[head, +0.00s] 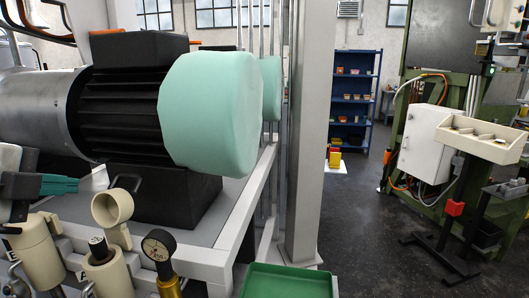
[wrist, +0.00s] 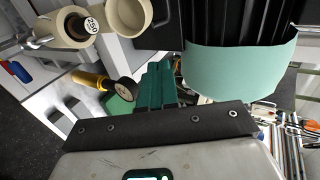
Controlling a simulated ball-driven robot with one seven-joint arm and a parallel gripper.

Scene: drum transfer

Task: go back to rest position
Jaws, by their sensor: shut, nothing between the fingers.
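My gripper (head: 76,185) is at the left edge of the head view, its teal fingers pointing right. The fingers are together with nothing between them. They stand in front of the dark motor block, above the beige fittings; I cannot tell the exact gap. The wrist view shows the teal fingers (wrist: 158,68) side by side, between the gauge and the mint motor cover. No drum can be made out.
A large motor with a mint cover (head: 210,115) fills the left, on a white frame (head: 235,230). Beige fittings (head: 113,208) and a brass-stemmed gauge (head: 158,247) stand in front. A green tray (head: 288,281) is low centre.

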